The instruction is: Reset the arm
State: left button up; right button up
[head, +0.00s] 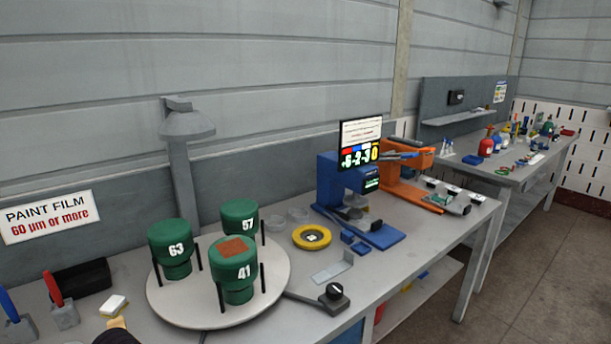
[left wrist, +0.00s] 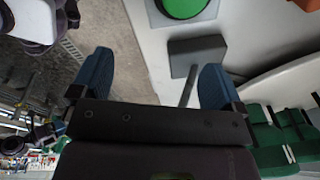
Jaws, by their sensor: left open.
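My left gripper (left wrist: 155,80) shows in the left wrist view, with its two blue fingers wide apart and nothing held between them. Table surface and floor show past the fingers. A grey block with a thin handle (left wrist: 197,57) lies beyond the right finger, apart from it as far as I can tell. In the head view I cannot make out the left gripper.
A round turntable (head: 178,308) carries green cylinders marked 63 (head: 175,250), 57 (head: 240,222) and 41 (head: 237,273). A yellow ring (head: 312,237), a blue press (head: 329,181) and an orange device (head: 405,179) stand to the right.

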pick_arm(q)
jog(key=s+d+r+n+t+y, duration=0.1)
jog(key=s+d+n, duration=0.1)
jog(key=s+n, duration=0.65)
jog(key=s+d+r+n+t+y, duration=0.15)
jog(key=s+n, duration=0.35)
jog(key=s, duration=0.6)
jog(key=w+f+t+b, duration=0.3)
jog(key=f+b, duration=0.2)
jog(key=f, duration=0.5)
jog(key=w+f+t+h+b, duration=0.1)
jog(key=w+f+t+b, duration=0.3)
jog(key=f, duration=0.7)
jog(key=shift+f+m+b, duration=0.3)
jog(key=shift+m+b, duration=0.05)
jog(key=shift+b, duration=0.15)
pick_arm(e)
notch_tip(320, 180, down, 10)
jog(key=shift+s+f, duration=0.25)
jog(key=shift+s, duration=0.05)
pick_arm(q)
jog(key=shift+w+a+h, duration=0.1)
jog(key=shift+h, duration=0.15)
jog(key=shift+c, duration=0.2)
pick_arm(e)
jog(key=shift+c, duration=0.3)
